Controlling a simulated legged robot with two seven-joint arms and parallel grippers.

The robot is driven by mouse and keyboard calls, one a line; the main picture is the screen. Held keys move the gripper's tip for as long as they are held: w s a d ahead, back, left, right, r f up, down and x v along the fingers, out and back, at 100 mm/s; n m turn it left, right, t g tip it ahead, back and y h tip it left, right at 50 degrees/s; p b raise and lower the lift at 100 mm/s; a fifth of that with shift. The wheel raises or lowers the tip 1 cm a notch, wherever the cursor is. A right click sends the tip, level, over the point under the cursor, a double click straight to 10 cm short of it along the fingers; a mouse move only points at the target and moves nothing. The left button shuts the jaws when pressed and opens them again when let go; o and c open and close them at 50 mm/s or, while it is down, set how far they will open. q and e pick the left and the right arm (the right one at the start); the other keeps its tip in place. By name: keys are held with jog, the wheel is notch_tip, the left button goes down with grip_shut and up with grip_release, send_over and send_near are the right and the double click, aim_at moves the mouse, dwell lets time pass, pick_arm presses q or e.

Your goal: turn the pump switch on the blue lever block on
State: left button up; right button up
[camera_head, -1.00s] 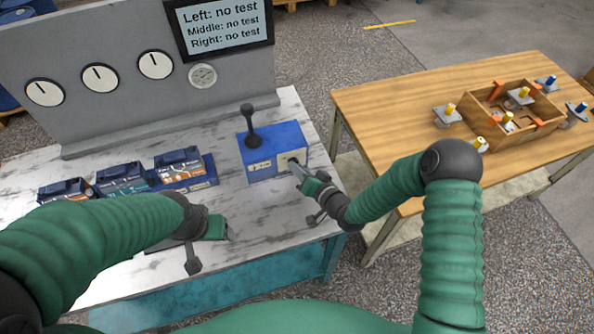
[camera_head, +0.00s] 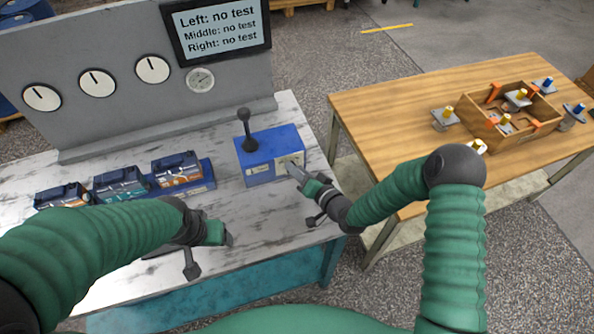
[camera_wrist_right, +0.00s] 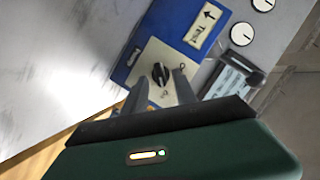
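The blue lever block (camera_head: 254,174) stands on the bench with a black upright lever (camera_head: 244,122) on top. Its pump switch (camera_wrist_right: 160,73) is a small black knob on a cream plate (camera_wrist_right: 140,70), seen in the right wrist view with a small mark on either side. My right gripper (camera_wrist_right: 162,78) is open, its two fingers at either side of the knob; whether they touch it I cannot tell.
A grey panel (camera_head: 100,130) with gauges and a screen (camera_head: 217,30) reading "no test" stands behind. A wooden table (camera_head: 390,110) at right holds a wooden crate (camera_head: 510,140). Bare bench lies before the block.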

jog(key=shift+s, duration=0.1)
jog(key=v, duration=1.6)
jog(key=shift+s+d+b, duration=0.15)
jog(key=shift+d+b, duration=0.1)
jog(key=shift+b, duration=0.15)
jog(key=d+f+n+g+h, duration=0.1)
jog(key=d+h, duration=0.1)
jog(key=d+f+n+g+h, duration=0.1)
jog(key=d+f+g, duration=0.1)
jog(key=shift+d+f+n+h, duration=0.25)
jog(key=shift+d+n+h, duration=0.05)
jog(key=shift+n+h, duration=0.1)
jog(key=d+g+h, duration=0.1)
jog(key=s+d+g+h, duration=0.1)
jog(key=d, duration=0.1)
jog(key=shift+s+d+r+h, duration=0.2)
jog(key=shift+d+h, duration=0.1)
jog(key=s+d+r+g+h, duration=0.1)
jog(key=s+r+g, duration=0.3)
jog(key=s, duration=0.5)
jog(key=shift+s+d+r+g+h, duration=0.15)
jog(key=shift+s+r+g+h, duration=0.3)
jog(key=shift+r, duration=0.45)
